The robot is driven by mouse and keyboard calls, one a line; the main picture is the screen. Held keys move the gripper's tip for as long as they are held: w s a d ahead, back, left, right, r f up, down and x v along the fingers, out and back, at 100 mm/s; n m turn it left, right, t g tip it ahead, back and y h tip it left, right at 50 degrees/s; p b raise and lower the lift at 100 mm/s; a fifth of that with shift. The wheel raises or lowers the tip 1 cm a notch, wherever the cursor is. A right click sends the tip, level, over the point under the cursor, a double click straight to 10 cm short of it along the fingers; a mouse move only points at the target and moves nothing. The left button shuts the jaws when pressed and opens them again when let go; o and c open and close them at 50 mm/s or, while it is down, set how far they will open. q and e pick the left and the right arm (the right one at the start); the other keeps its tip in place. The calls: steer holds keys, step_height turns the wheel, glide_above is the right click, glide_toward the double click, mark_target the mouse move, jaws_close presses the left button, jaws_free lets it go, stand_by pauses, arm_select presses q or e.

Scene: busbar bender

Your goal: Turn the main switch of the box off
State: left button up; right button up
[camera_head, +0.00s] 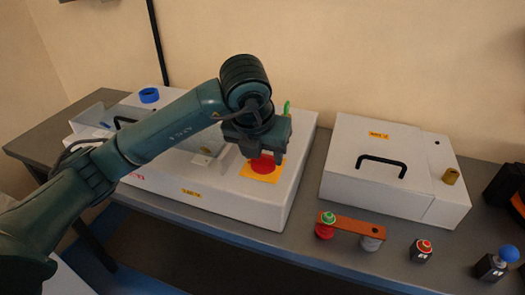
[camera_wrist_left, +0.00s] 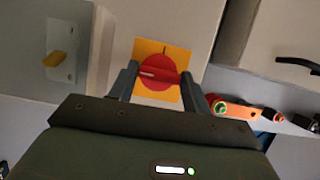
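The main switch is a round red knob (camera_head: 262,164) on a yellow square plate (camera_head: 274,176), on top of the large white box (camera_head: 250,208). In the left wrist view the red knob (camera_wrist_left: 158,72) has a pale bar pointing left, and the yellow plate (camera_wrist_left: 152,48) has a dark mark at its top edge. My left gripper (camera_head: 262,150) is over the knob from above. In the left wrist view its two fingers (camera_wrist_left: 160,85) stand apart, one on each side of the knob's lower part; contact cannot be told. My right gripper is not in view.
A second white box (camera_head: 350,145) with a black handle stands to the right. An orange bar (camera_head: 357,227) with red and grey supports, a red button (camera_head: 424,245) and a blue-knobbed block (camera_head: 508,254) sit near the front edge. A yellow lever (camera_wrist_left: 55,60) is left of the switch.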

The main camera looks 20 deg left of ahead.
arm_select(q)
steer(key=o, duration=0.4)
steer(key=shift+p+v, duration=0.55)
steer(key=shift+v, duration=6.05)
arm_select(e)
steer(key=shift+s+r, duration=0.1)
arm_select(q)
steer(key=shift+s, duration=0.1)
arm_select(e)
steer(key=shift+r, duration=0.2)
